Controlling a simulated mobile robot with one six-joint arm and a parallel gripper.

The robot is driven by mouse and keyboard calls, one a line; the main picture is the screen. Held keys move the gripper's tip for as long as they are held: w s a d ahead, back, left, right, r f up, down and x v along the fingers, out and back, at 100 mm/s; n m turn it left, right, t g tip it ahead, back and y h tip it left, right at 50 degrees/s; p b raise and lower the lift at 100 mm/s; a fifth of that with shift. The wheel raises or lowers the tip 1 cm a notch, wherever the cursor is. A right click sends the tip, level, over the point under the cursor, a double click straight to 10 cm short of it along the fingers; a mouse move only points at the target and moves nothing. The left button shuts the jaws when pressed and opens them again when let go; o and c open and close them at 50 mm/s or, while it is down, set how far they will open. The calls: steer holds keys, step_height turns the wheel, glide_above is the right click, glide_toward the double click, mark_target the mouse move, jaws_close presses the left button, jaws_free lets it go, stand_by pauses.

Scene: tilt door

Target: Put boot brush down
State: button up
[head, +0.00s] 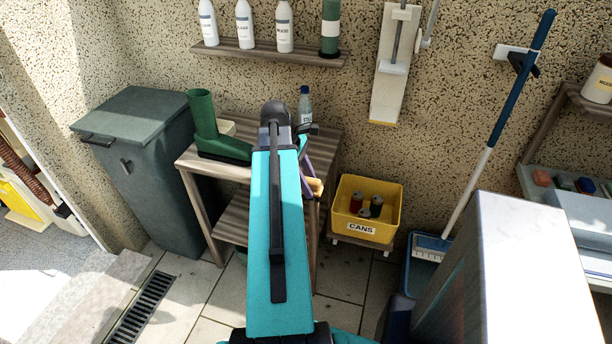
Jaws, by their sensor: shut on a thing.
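My teal arm reaches forward over a slatted wooden table (328,150) and hides much of its top. My gripper (309,176) is mostly hidden behind the arm, and its fingertips do not show clearly. A small tan and purple piece, apparently the boot brush (316,187), shows just right of the arm, near the table's right front edge. It appears held in my shut gripper. I cannot tell whether it touches the table.
A green boot (207,130) stands on the table's left part, and a clear bottle (305,105) at the back. A dark bin (150,170) is left, a yellow cans crate (395,205) right. A wall shelf (270,52) holds bottles. A blue-handled broom (500,120) leans further right.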

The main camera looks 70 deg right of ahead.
steer(key=shift+w+d+f+p, duration=0.25)
steer(key=shift+w+d+p, duration=0.6)
steer(key=shift+d, duration=1.6)
steer(key=shift+w+d+f+p, duration=0.2)
steer(key=shift+w+d+p, duration=0.65)
steer(key=shift+d, duration=1.6)
steer(key=shift+w+d+f+p, duration=0.35)
steer(key=shift+w+d, duration=0.9)
steer(key=shift+d, duration=1.3)
steer(key=shift+f+p, duration=0.85)
steer(key=shift+f, duration=0.85)
steer(key=o, duration=0.5)
steer(key=shift+f, duration=0.15)
steer(key=o, duration=0.4)
steer(key=shift+o, duration=0.2)
steer(key=shift+w+r, duration=0.1)
steer(key=shift+r, duration=0.15)
